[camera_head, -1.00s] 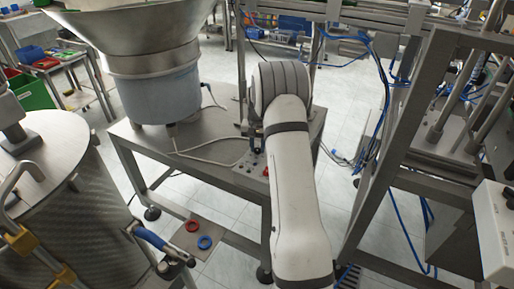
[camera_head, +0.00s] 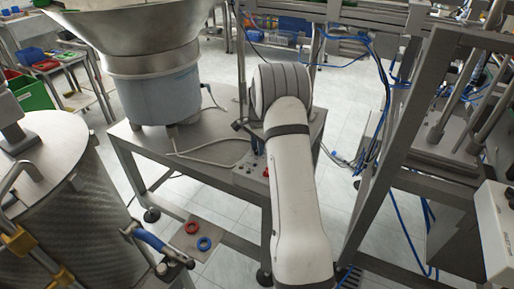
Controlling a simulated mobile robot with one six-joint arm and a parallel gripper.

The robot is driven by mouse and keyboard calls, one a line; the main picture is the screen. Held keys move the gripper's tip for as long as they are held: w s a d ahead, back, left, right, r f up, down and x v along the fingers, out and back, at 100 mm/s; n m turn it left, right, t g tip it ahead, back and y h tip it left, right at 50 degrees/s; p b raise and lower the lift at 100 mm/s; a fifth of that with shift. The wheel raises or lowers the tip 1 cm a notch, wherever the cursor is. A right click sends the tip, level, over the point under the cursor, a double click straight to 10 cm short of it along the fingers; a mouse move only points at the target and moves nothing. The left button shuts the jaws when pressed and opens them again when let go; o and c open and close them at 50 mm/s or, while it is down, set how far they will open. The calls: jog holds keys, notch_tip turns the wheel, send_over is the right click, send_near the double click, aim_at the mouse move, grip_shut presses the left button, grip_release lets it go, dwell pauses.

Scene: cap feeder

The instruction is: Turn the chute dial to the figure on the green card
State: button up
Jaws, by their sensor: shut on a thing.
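My white arm reaches away from the camera to a small grey control box (camera_head: 250,170) at the front edge of the steel table (camera_head: 215,150). A red spot shows on the box beside the arm. A dark part of my gripper (camera_head: 245,128) sticks out left of my wrist, above the box. My wrist hides the rest of it. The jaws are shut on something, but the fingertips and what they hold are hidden. I cannot make out the chute dial, its figures or the green card.
A large steel bowl (camera_head: 125,25) on a blue-grey drum (camera_head: 155,92) stands on the table's left. A red ring (camera_head: 193,227) and a blue ring (camera_head: 204,243) lie on a low plate. A steel frame (camera_head: 380,170) with blue hoses stands close on the right.

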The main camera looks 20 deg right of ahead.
jog(key=shift+s+f+m, duration=0.1)
jog(key=shift+m, duration=0.2)
jog(key=o, duration=1)
jog(key=shift+r, duration=0.2)
notch_tip(320, 180, up, 6)
jog(key=shift+r, duration=0.8)
